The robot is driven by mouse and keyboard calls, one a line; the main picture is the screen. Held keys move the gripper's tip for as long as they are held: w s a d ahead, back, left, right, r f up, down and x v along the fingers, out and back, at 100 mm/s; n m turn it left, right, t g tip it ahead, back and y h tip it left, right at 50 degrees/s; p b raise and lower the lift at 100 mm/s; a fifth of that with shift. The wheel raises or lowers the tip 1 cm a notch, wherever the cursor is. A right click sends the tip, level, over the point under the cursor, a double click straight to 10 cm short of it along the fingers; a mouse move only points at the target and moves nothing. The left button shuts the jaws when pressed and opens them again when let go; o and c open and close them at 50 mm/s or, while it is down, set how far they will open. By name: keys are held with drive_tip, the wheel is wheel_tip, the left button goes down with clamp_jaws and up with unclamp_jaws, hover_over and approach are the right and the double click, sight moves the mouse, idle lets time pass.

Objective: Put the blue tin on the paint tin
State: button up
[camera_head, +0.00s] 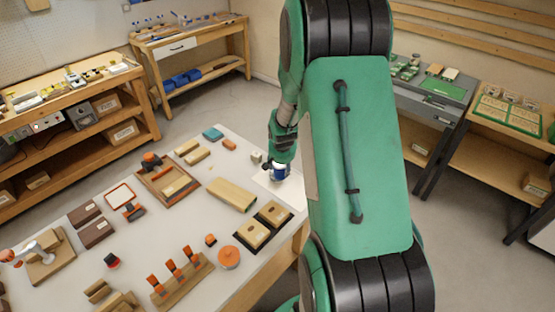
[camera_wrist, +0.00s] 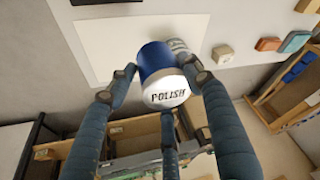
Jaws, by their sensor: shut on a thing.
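The blue tin (camera_wrist: 157,62) has a white end marked POLISH, which faces the wrist camera. My gripper (camera_wrist: 160,80) is shut on it, with fingers on both sides. In the head view the blue tin (camera_head: 280,172) shows just under my gripper (camera_head: 279,164), over the white sheet near the table's right edge. A grey metallic tin (camera_wrist: 180,47), probably the paint tin, stands on the sheet right behind the blue tin in the wrist view and is partly hidden by it. I cannot tell whether the two tins touch. I cannot make out the grey tin clearly in the head view.
A small pale block (camera_head: 256,157) lies close by the tins. A wooden block (camera_head: 232,194) and two dark trays with wooden pieces (camera_head: 264,228) lie nearer the front. The white sheet (camera_wrist: 115,45) is bare to the left of the tins in the wrist view.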

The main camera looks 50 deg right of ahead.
drive_tip(key=w+d, duration=0.4)
drive_tip(key=w, duration=0.1)
drive_tip(key=w+d+b, duration=0.1)
drive_tip(key=w+d, duration=0.1)
drive_tip(key=shift+w+d+f, duration=0.15)
drive_tip(key=shift+w+f, duration=0.1)
drive_tip(key=shift+f, duration=0.15)
drive_tip(key=shift+f, duration=0.15)
drive_tip(key=shift+f+b, duration=0.45)
drive_tip(key=shift+f, duration=1.15)
drive_tip(key=shift+f, duration=0.1)
drive_tip(key=o, duration=1.4)
drive_tip(key=shift+c, duration=0.2)
drive_tip(key=p+v, duration=0.2)
drive_tip(key=v, duration=1)
